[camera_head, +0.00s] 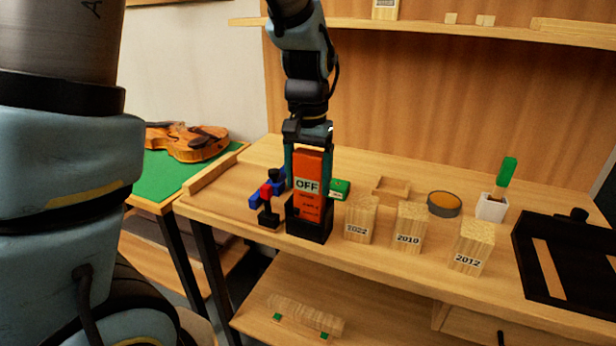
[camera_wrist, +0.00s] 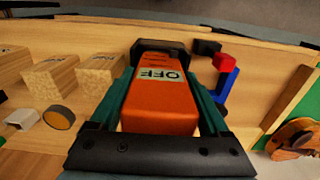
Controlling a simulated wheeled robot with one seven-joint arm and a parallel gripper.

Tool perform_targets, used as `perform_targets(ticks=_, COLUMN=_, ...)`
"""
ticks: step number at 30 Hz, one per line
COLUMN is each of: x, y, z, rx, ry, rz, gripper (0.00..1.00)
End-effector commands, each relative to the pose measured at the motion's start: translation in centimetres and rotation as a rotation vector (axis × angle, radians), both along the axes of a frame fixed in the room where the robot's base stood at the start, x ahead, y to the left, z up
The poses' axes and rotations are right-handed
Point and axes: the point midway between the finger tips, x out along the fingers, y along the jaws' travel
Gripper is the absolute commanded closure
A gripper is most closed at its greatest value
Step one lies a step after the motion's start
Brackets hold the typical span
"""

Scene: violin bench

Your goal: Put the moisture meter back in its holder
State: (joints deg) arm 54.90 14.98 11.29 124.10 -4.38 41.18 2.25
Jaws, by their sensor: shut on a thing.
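The orange moisture meter (camera_head: 309,166) stands upright with a white "OFF" label facing the head camera. Its lower end sits in a black holder (camera_head: 309,229) near the bench's front edge. My gripper (camera_head: 308,172) comes down from above, with one teal finger on each side of the meter, shut on it. In the wrist view the meter (camera_wrist: 160,105) lies between the fingers, and its far end reaches into the black holder (camera_wrist: 158,46). The inside of the holder is hidden, so I cannot tell how deep the meter sits.
A blue, red and black clamp-like stand (camera_head: 267,196) is close at the holder's left. Wood blocks marked 2022 (camera_head: 361,219), 2010 (camera_head: 410,228) and 2012 (camera_head: 473,246) stand to the right. A violin (camera_head: 187,141) lies on the left table.

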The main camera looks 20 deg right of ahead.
Motion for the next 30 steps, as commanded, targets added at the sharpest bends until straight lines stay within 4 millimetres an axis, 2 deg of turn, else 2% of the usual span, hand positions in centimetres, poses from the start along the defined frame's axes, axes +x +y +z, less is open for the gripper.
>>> perform_targets(ticks=2, x=0.0, y=0.0, z=-0.3, rx=0.000, ry=0.000, rz=0.000, gripper=0.93)
perform_targets(ticks=3, x=0.0, y=0.0, z=-0.2, rx=0.000, ry=0.000, rz=0.000, gripper=0.18)
perform_targets(ticks=8, x=0.0, y=0.0, z=-0.2, rx=0.000, ry=0.000, rz=0.000, gripper=0.00)
perform_targets(ticks=15, x=0.0, y=0.0, z=-0.2, rx=0.001, ry=0.001, rz=0.000, gripper=0.00)
perform_targets(ticks=19, x=0.0, y=0.0, z=0.6, rx=-0.001, ry=0.000, rz=0.000, gripper=0.00)
perform_targets(ticks=30, x=0.0, y=0.0, z=7.5, rx=-0.003, ry=-0.002, rz=0.001, gripper=0.00)
